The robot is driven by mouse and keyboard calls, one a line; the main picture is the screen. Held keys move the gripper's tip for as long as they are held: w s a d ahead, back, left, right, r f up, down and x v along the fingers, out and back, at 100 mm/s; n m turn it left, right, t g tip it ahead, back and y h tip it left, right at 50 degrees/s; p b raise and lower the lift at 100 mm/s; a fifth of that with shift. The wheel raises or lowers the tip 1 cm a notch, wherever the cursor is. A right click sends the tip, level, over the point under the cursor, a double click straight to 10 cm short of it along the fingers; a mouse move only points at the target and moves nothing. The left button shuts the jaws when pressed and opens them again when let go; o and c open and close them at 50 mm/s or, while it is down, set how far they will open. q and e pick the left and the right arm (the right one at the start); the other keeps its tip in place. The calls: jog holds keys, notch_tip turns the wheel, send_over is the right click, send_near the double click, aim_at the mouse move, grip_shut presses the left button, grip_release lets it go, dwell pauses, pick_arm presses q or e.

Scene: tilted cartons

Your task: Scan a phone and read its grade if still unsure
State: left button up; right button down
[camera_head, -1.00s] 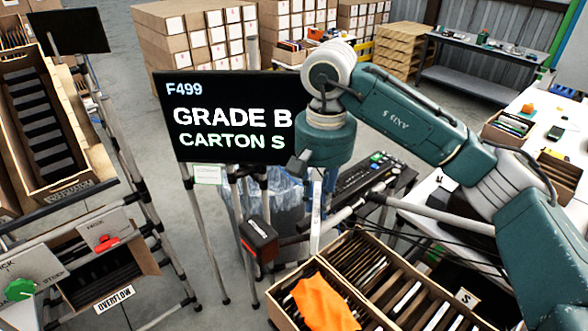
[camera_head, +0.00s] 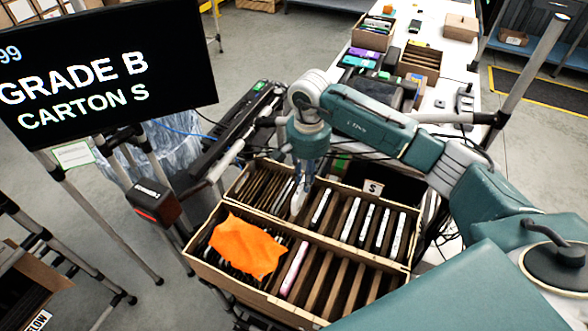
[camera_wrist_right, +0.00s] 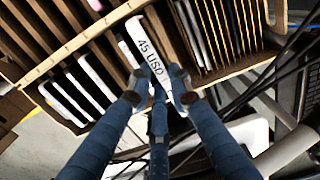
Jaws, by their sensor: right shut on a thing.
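My right gripper (camera_head: 303,172) points down over the back row of a slotted carton (camera_head: 408,262). It is shut on a pale phone (camera_wrist_right: 143,42) marked "45 USD", seen between the fingers (camera_wrist_right: 160,92) in the right wrist view. The phone is at the slots; I cannot tell how deep it sits. The screen (camera_head: 105,75) at upper left reads "GRADE B, CARTON S", its top line partly cut off. A black and red scanner-like box (camera_head: 155,203) stands below the screen. A small "S" sign (camera_head: 374,188) is behind the carton. My left gripper is not in view.
Several phones stand in the back-row slots right of the gripper. A pink phone (camera_head: 294,268) stands in the front row beside an orange cloth (camera_head: 247,245) lying over slots. A white table (camera_head: 455,60) with boxes is behind. A bin with a clear bag (camera_head: 180,150) is left.

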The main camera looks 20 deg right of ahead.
jog(key=f+b, duration=0.1)
jog(key=f, duration=0.1)
jog(key=f+b, duration=0.2)
jog(key=f, duration=0.1)
jog(key=d+f+b, duration=0.1)
jog(key=f, duration=0.1)
jog(key=shift+s+f+b, duration=0.15)
jog(key=shift+f+b, duration=0.75)
jog(key=shift+f, duration=0.05)
jog(key=shift+f+b, duration=0.25)
jog(key=shift+b, duration=0.1)
dwell(0.3)
dwell(0.4)
jog(key=c, duration=1.5)
grip_release()
